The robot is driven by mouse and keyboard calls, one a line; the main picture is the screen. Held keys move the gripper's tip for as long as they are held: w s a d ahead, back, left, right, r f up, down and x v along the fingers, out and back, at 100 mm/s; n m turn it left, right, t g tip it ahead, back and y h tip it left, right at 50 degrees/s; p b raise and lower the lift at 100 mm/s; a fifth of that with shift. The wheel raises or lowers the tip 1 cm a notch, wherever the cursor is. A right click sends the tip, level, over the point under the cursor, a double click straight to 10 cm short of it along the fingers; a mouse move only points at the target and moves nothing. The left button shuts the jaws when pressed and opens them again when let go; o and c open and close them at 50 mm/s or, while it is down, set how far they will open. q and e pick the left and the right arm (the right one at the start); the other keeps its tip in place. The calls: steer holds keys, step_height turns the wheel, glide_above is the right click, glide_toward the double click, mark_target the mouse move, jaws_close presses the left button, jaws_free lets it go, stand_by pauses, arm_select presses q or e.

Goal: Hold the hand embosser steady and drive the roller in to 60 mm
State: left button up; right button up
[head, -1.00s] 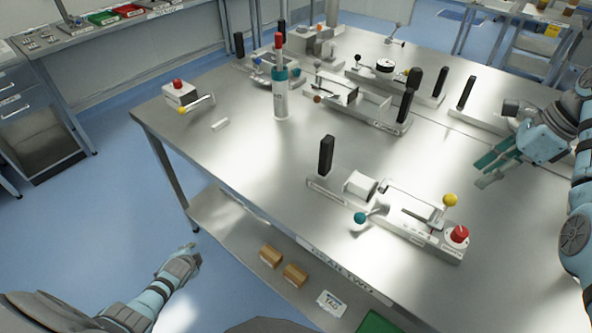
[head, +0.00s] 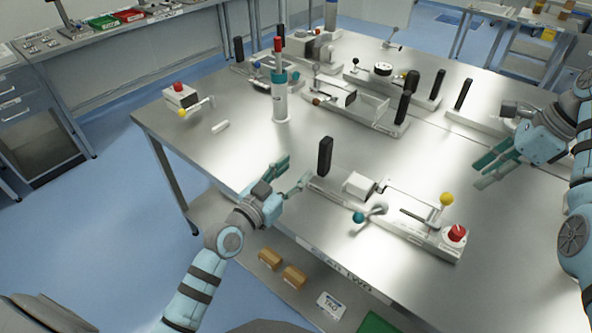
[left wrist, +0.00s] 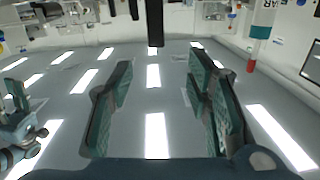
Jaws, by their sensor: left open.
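The nearest bench device, which may be the hand embosser, is a long pale base (head: 325,190) at the bench's front edge. It has an upright black handle (head: 325,157), a white block (head: 358,185), a crank with a teal knob (head: 358,217), a slide with a yellow knob (head: 447,199) and a red button (head: 457,233). I cannot read its labels. My left gripper (head: 292,176) is open and empty, just left of the black handle and apart from it. In the left wrist view its fingers (left wrist: 160,105) are spread wide. My right gripper (head: 484,172) is open and empty above the bench's right side.
Other handled devices stand behind, among them one with a clear tray (head: 372,108) and one with a black dial (head: 383,69). A white-and-teal bottle with a red top (head: 280,100) stands at the back left.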

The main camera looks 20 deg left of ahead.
mark_target(322, 145)
arm_select(q)
steer(key=x, duration=1.4)
steer(key=shift+w+d+r, duration=0.2)
steer(key=shift+d+r, duration=0.15)
jaws_close()
